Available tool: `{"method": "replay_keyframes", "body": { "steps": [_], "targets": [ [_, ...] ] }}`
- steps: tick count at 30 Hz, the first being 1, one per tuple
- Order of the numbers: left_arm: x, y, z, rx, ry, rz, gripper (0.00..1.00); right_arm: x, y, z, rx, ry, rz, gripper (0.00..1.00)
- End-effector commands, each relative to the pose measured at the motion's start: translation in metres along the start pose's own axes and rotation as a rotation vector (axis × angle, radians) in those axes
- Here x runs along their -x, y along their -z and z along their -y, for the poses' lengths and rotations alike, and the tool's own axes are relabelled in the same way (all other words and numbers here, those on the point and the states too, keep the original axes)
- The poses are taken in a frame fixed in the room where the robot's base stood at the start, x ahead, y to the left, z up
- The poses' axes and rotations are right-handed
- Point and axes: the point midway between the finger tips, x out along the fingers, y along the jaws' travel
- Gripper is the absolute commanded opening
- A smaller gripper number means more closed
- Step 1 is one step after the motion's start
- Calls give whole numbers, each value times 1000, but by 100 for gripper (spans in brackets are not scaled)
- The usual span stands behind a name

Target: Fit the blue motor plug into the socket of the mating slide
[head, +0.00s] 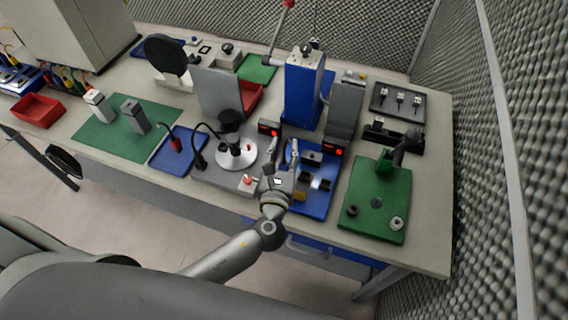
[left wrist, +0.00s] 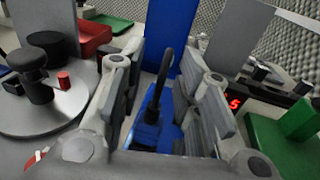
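My left gripper (head: 281,148) is over the left part of the blue mat (head: 322,205), fingers pointing toward the back of the bench. In the left wrist view its two fingers (left wrist: 155,100) stand apart. Between them is a small blue piece, seemingly the blue motor plug (left wrist: 153,113), with a thick black cable arching up from it. No clear contact with either finger shows. In the head view the gripper hides this plug. Dark blocks (head: 312,158) stand on the blue mat to the gripper's right; I cannot tell which part is the mating slide or its socket. My right gripper is not in view.
A blue tower (head: 303,90) stands behind the gripper, with red-lit displays (head: 335,148) near it. A round silver plate (head: 237,155) is at the left, and a green board (head: 376,205) at the right. A foam wall bounds the bench's right side.

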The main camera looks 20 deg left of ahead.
Motion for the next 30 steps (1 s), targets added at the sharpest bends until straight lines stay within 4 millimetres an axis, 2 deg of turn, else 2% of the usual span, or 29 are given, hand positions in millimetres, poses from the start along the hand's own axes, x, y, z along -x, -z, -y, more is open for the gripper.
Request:
{"method": "replay_keyframes", "body": {
  "steps": [4,11,23,30],
  "targets": [
    [0,0,0,0,0,0,30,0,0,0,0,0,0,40],
    [1,0,0,0,0,0,0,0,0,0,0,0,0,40],
    [1,-1,0,0,0,0,0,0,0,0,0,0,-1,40],
    [2,-17,0,3,0,1,0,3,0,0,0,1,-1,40]
  ]
}}
